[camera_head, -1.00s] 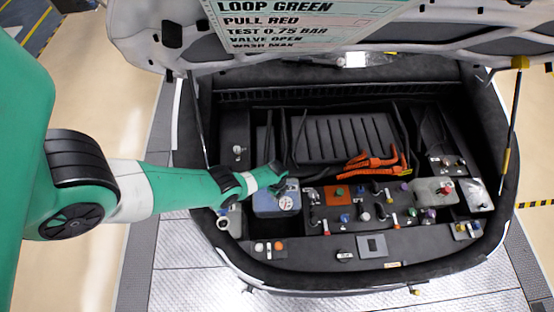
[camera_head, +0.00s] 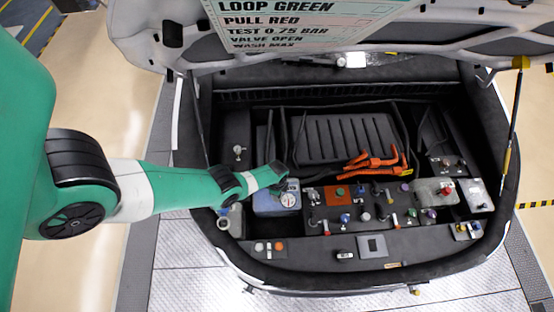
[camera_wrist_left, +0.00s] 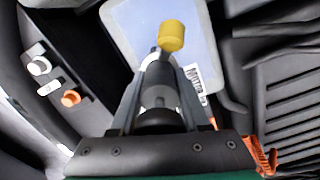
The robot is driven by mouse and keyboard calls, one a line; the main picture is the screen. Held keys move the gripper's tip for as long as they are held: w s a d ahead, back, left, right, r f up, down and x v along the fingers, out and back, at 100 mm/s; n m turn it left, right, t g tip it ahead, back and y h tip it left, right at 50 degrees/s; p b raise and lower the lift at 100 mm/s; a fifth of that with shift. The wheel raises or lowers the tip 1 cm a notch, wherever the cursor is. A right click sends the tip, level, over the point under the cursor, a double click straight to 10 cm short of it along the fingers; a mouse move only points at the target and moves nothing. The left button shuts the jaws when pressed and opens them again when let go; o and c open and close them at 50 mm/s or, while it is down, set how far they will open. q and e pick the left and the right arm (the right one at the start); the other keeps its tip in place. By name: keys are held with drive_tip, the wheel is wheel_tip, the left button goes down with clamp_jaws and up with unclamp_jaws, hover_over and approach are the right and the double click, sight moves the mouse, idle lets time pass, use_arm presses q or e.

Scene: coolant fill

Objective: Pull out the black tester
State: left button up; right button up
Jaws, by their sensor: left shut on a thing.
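My left gripper (camera_wrist_left: 158,75) is shut on the black tester (camera_wrist_left: 158,118), a dark, upright-looking piece between the fingers in the left wrist view. A yellow cap (camera_wrist_left: 172,36) shows just beyond the fingertips. Behind it is the pale blue tank (camera_wrist_left: 200,28) with a printed label. In the head view my left gripper (camera_head: 280,178) is over the blue tank (camera_head: 265,203), and a round white gauge (camera_head: 288,199) shows at the tank's right side. The joint between tester and tank is hidden by the gripper. My right gripper is not in view.
Orange cables (camera_head: 372,162) lie right of the gripper. A black panel (camera_head: 350,208) with several coloured caps and valves is right of the tank. The raised lid carries an instruction sign (camera_head: 290,22). A front ledge holds small knobs (camera_head: 268,247).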

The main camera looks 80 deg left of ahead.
use_arm(q)
drive_tip(key=n, duration=0.3)
drive_tip(key=n, duration=0.3)
idle(0.3)
drive_tip(key=shift+r+p, duration=0.3)
drive_tip(key=shift+r, duration=0.05)
drive_tip(key=o, duration=1.1)
drive_tip(key=shift+o, duration=0.2)
